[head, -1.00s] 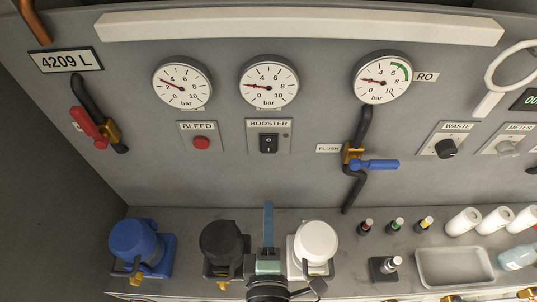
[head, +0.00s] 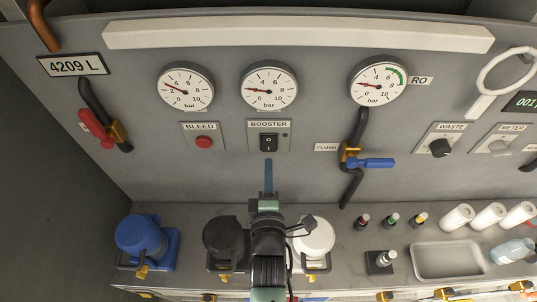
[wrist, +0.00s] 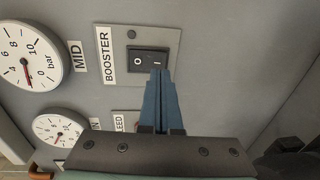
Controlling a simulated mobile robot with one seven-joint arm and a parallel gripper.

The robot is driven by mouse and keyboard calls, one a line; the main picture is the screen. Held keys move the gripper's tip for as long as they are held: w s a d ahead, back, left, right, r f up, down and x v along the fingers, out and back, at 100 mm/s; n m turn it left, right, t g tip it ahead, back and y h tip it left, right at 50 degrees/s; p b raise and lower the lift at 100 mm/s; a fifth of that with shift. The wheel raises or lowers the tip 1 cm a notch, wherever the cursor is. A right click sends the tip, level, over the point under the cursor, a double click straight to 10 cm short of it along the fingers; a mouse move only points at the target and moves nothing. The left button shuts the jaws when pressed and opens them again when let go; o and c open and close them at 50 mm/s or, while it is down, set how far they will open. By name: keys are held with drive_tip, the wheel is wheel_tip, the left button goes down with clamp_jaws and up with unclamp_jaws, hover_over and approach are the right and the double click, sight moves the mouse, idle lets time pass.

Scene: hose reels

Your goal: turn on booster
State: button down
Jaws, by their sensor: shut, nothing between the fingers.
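The booster switch (head: 268,142) is a black rocker marked with a line and a circle, on a plate labelled BOOSTER on the grey panel. It also shows in the wrist view (wrist: 148,60), turned sideways. My gripper (head: 268,162) has slim blue fingers, shut together and empty. In the head view the fingertips lie just below the switch. In the wrist view the fingertips (wrist: 160,72) overlap the lower edge of the rocker, near its line-marked end. I cannot tell whether they touch it. The small lamp (head: 285,135) beside the switch looks dark.
A red BLEED button (head: 204,142) is left of the switch. Gauges (head: 269,88) sit above. A blue-handled valve (head: 370,163) on a black pipe stands to the right. Blue, black and white housings (head: 142,235) stand on the shelf below. The panel around the switch is flat.

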sight(268, 150)
drive_tip(key=shift+w+f+p, duration=0.2)
drive_tip(key=shift+w+p, duration=0.1)
drive_tip(key=shift+w, duration=1.45)
drive_tip(key=shift+f, duration=0.1)
